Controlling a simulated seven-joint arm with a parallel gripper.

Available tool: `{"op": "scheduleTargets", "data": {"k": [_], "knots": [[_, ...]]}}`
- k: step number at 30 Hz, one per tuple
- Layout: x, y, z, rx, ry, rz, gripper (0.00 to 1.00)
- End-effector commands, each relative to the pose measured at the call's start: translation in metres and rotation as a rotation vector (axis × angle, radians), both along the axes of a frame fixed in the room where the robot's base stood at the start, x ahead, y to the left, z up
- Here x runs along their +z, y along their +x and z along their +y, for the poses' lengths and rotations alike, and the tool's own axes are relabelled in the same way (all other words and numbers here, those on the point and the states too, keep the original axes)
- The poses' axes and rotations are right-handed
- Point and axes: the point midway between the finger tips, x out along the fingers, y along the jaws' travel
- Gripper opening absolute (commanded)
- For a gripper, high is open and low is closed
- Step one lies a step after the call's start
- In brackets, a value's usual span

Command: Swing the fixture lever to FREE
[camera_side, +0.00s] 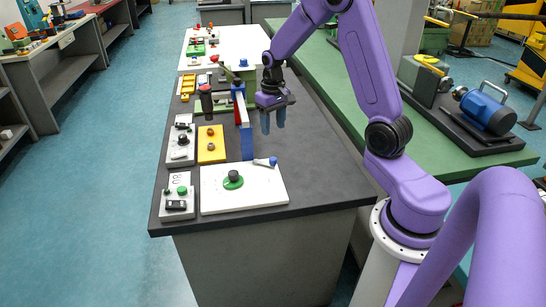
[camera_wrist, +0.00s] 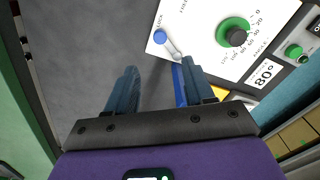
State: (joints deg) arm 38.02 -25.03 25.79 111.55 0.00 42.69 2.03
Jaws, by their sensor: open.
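The fixture lever (camera_side: 265,161) is a short grey arm with a blue knob on the far right corner of a white panel (camera_side: 270,193). In the wrist view the lever (camera_wrist: 172,48) has its knob beside the word LOCK; the word FREE is partly visible farther up the panel edge. My gripper (camera_side: 273,121) is open and empty, pointing down above the dark bench, beyond the lever in the side view. In the wrist view its fingers (camera_wrist: 159,71) are apart, with the lever ahead of them and not between them.
A green dial with a dark knob (camera_wrist: 236,37) sits on the panel, near a readout (camera_wrist: 266,73) showing 80°. A blue upright gate part (camera_side: 246,142) with red and white pieces stands left of my gripper. A yellow plate (camera_side: 211,144) and grey boxes lie farther left.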

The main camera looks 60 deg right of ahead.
Motion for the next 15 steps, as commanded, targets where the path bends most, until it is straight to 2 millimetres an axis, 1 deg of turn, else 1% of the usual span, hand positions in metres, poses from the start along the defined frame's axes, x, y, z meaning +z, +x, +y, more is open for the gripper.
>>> {"op": "scheduleTargets", "data": {"k": [1, 3, 15], "knots": [[-0.011, -0.001, 0.0, 0.0, 0.002, 0.006, 0.53], [-0.024, -0.001, 0.0, 0.001, 0.002, 0.006, 0.53], [-0.093, -0.001, 0.0, 0.002, 0.001, 0.004, 0.53]]}}
